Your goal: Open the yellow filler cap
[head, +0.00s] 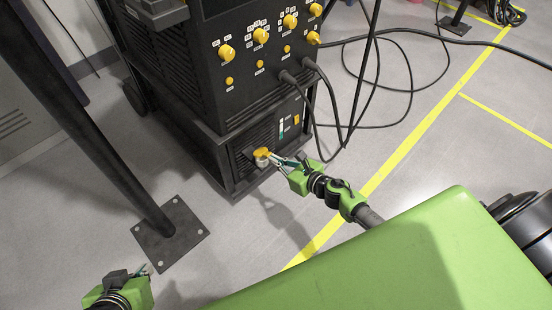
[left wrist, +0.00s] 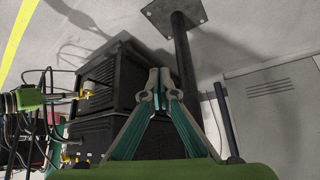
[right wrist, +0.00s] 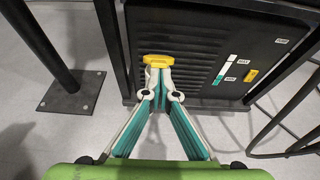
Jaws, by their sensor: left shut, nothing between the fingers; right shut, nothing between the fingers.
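The yellow filler cap (head: 262,152) sits low on the front of the black machine, on a short pale neck. It also shows in the right wrist view (right wrist: 158,59) and at the left of the left wrist view (left wrist: 87,87). My right gripper (head: 274,157) is at the cap, with its fingertips together just below the cap's edge in the right wrist view (right wrist: 159,72). The fingertips hide part of the neck; I cannot tell whether they touch the cap. My left gripper (head: 146,270) is shut and empty, low at the left, well away from the cap.
The black machine (head: 203,130) has yellow knobs (head: 226,53) above, and black cables (head: 330,120) hang beside my right gripper. A dark post with a square floor plate (head: 170,238) stands at the left. Open grey floor with yellow lines (head: 440,107) lies to the right.

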